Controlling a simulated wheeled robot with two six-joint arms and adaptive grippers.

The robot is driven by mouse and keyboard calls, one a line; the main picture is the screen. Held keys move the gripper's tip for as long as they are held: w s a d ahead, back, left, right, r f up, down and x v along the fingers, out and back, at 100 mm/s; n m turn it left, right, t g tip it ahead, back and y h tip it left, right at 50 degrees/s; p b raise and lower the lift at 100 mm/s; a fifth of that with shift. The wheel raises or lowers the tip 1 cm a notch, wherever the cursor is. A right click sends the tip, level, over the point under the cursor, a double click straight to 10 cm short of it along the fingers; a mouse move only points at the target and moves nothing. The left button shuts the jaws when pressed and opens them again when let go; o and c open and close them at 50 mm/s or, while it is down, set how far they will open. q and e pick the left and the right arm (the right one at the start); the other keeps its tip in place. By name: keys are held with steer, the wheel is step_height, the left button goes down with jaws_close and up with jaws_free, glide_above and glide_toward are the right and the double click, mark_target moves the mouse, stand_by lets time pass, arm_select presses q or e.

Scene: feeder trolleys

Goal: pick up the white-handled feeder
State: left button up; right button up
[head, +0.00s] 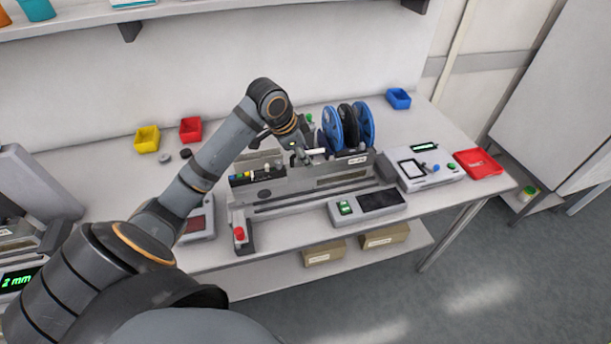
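A white bar (316,151), which looks like the handle of the white-handled feeder, shows at the top of the grey feeder bank on the table. The feeder's body is mostly hidden among its neighbours and behind my arm. My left gripper (299,152) points down at the left end of the white bar, touching it or very close. Its fingers are small and partly hidden, so I cannot tell whether they are open or shut on the handle. My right gripper is not in view.
Blue reels (364,122) stand behind the bank. A grey device (430,172) and a red tray (478,163) are to the right. Yellow (147,139), red (190,129) and blue (398,98) bins stand at the back. A panel with a dark screen (381,200) is in front.

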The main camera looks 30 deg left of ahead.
arm_select(q)
steer(key=shift+f, duration=0.15)
steer(key=shift+c, duration=1.2)
jaws_close()
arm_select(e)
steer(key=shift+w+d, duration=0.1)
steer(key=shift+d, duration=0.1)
arm_select(q)
steer(key=shift+w, duration=0.1)
